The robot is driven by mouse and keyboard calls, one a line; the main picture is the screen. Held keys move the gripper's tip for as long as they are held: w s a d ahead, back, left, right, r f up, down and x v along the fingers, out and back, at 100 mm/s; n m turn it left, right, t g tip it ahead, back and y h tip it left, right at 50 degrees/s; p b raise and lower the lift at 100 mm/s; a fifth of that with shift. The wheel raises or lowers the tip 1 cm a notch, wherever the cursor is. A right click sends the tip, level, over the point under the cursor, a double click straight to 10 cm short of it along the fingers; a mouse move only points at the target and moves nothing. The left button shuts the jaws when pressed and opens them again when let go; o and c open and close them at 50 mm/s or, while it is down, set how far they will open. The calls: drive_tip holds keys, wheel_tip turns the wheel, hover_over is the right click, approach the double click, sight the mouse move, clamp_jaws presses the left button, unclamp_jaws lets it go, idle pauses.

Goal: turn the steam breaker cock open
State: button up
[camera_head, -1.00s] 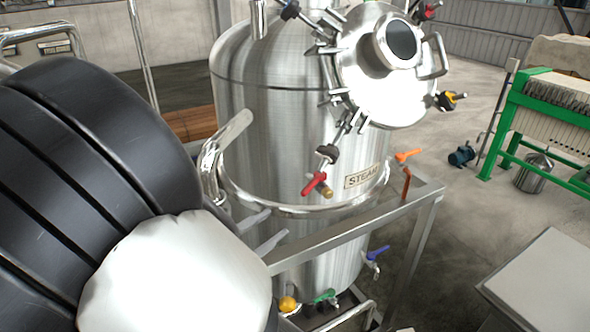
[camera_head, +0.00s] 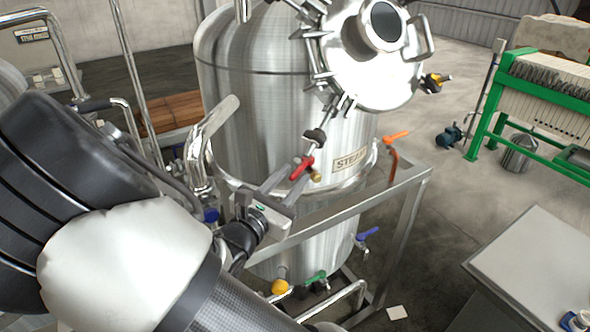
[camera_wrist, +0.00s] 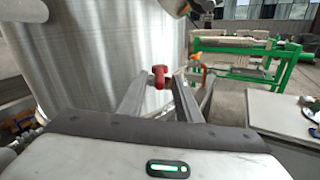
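A red-handled cock (camera_head: 301,168) with a brass end sits on the side of the steel tank (camera_head: 250,110), just left of the STEAM plate (camera_head: 350,160). The frames do not plainly name it as the steam breaker cock. In the wrist view, the red handle (camera_wrist: 160,75) shows at the far end of the gap between my fingers. My gripper (camera_head: 287,183) is open, its fingertips close to the handle at its lower left. In the wrist view, the two fingers of my gripper (camera_wrist: 160,92) stand apart. I cannot tell whether they touch the handle.
An orange-handled cock (camera_head: 395,136) is right of the plate. Blue (camera_head: 367,234), green (camera_head: 315,277) and yellow (camera_head: 280,287) handles sit low on the tank. A steel frame (camera_head: 400,190) runs under the gripper. A grey table (camera_head: 540,260) stands at right.

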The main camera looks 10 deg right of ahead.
sight(299, 170)
drive_tip(key=shift+x, duration=1.4)
clamp_jaws()
